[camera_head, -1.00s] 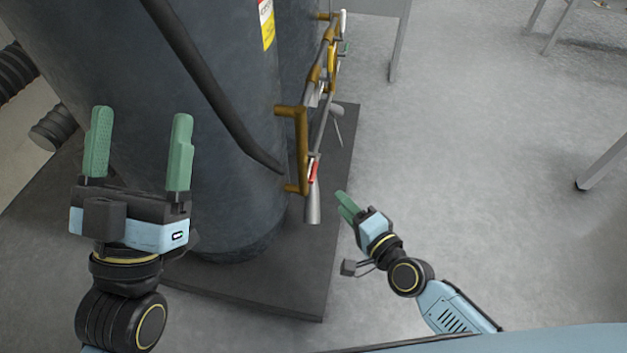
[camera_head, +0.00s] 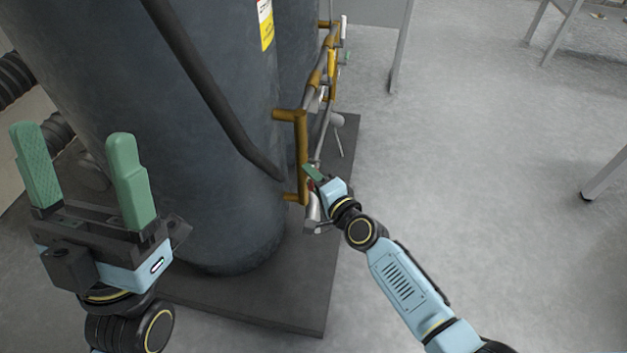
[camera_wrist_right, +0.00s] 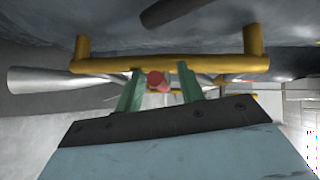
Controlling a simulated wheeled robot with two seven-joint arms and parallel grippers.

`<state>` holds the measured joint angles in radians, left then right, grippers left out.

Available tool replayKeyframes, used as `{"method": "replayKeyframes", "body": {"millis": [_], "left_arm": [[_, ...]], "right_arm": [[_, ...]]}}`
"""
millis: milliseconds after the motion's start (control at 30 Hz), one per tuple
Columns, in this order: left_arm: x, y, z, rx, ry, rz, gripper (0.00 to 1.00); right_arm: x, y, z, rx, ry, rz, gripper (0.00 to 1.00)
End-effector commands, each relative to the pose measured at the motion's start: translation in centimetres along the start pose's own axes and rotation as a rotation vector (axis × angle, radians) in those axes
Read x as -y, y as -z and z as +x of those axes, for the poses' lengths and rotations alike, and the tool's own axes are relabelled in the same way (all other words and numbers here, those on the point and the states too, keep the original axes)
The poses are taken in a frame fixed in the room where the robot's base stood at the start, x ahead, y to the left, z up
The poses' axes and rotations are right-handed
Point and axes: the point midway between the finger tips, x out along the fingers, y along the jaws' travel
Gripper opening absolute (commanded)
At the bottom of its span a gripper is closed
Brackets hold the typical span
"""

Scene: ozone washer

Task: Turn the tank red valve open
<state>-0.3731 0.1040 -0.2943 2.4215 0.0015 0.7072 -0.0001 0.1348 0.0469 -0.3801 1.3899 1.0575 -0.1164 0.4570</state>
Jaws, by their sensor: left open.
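The red valve (camera_wrist_right: 158,81) is a small red handle on the pipework beside the dark tank. In the right wrist view it lies between the two green fingers of my right gripper (camera_wrist_right: 160,90), with gaps on both sides. In the head view the right gripper (camera_head: 314,177) is at the lower end of the yellow-brown pipe (camera_head: 302,145), and only a sliver of the red valve (camera_head: 311,185) shows beside it. My left gripper (camera_head: 82,178) is open and empty, in front of the tank at the left.
The dark tank (camera_head: 205,180) stands on a dark base plate (camera_head: 300,290). A black pipe (camera_head: 200,75) slants down across its front. A silver pipe end (camera_wrist_right: 40,80) lies left of the valve. Grey floor (camera_head: 480,190) is open to the right.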

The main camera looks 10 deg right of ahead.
Motion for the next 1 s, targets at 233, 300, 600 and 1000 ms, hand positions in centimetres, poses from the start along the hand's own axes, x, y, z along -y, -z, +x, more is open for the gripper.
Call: {"method": "replayKeyframes", "body": {"millis": [233,300,600,1000], "left_arm": [[0.0,-0.01,0.02,0.001,0.0,0.0,0.79],[0.0,-0.01,0.02,0.001,0.0,0.0,0.79],[-0.01,-0.02,0.02,0.001,0.0,0.0,0.79],[0.08,-0.84,0.52,0.075,0.003,0.001,0.79]], "right_arm": [[0.02,0.01,-0.02,0.0,0.0,0.0,0.29],[0.01,0.01,-0.03,0.0,0.0,0.0,0.2],[0.0,0.01,-0.05,0.0,0.0,-0.001,0.0],[0.21,0.02,-0.08,0.004,-0.012,0.011,0.0]]}}
